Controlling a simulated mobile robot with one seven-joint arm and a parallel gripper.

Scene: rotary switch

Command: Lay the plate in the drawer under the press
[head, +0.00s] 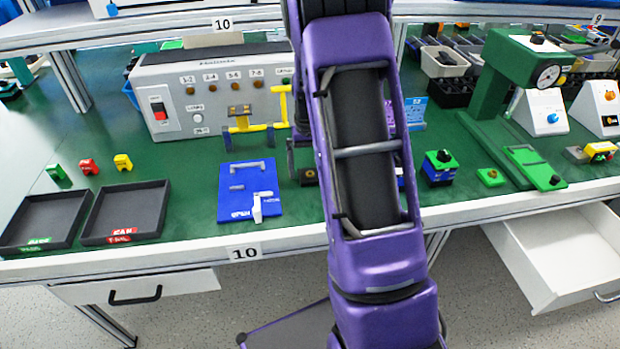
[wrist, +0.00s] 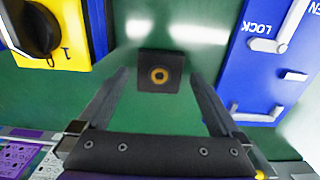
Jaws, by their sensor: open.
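A small dark square plate (wrist: 160,72) with a brass-coloured ring at its centre lies on the green bench top in the wrist view. In the head view, a small dark piece (head: 308,177) that looks like it shows just left of my arm. My gripper (wrist: 160,76) is open, its two fingers on either side of the plate in the picture; whether they are down at its height I cannot tell. The green press (head: 492,88) with a dial stands at the right of the bench. The white drawer (head: 562,255) below it is pulled open and looks empty.
A blue latch board (head: 246,190) lies close to the plate, also in the wrist view (wrist: 268,75). A yellow block with a black knob (wrist: 40,35) is on the other side. Black trays (head: 125,212) lie left. A closed drawer (head: 135,290) sits at front left.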

